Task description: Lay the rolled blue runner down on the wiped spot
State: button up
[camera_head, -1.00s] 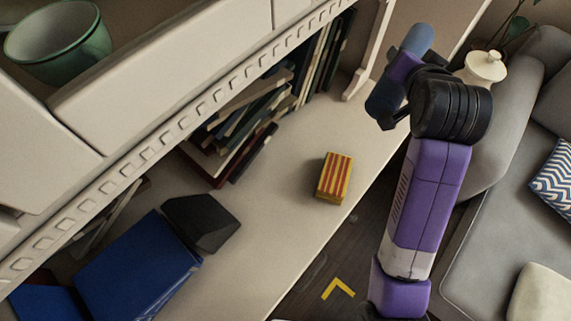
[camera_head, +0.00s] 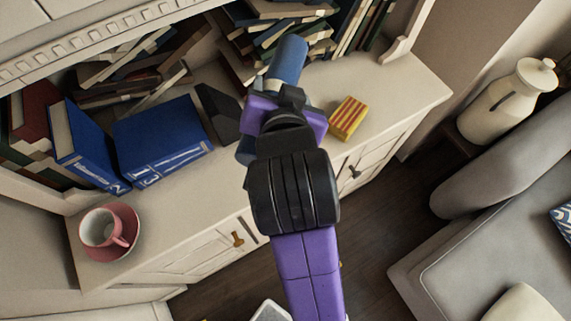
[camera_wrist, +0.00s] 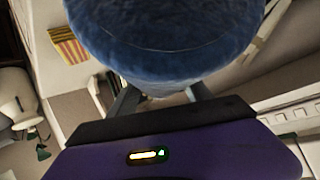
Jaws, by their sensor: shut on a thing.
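The rolled blue runner (camera_head: 288,60) is held by my gripper (camera_head: 266,98) above the cabinet top (camera_head: 185,195). In the head view the roll is tilted, its upper end near the books and its lower end partly hidden behind my wrist. In the wrist view the runner (camera_wrist: 165,40) fills the upper middle, with my gripper's fingers (camera_wrist: 163,95) closed against it. The roll looks apart from the surface, though its exact height is hard to judge. I cannot make out a wiped spot on the cabinet top.
A striped yellow-red box (camera_head: 348,118) stands right of my gripper. A dark wedge-shaped object (camera_head: 216,112) and blue binders (camera_head: 160,140) are on the left. A pink cup (camera_head: 100,228) on a saucer stands at the left front. Books (camera_head: 290,10) lie and stand behind.

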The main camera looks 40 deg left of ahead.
jog(key=f, duration=1.3)
jog(key=f+b, duration=0.1)
jog(key=f, duration=0.6)
jog(key=shift+s, duration=0.35)
jog(key=o, duration=1.6)
jog(key=shift+r, duration=0.1)
jog(key=v, duration=1.2)
jog(key=shift+w, duration=0.1)
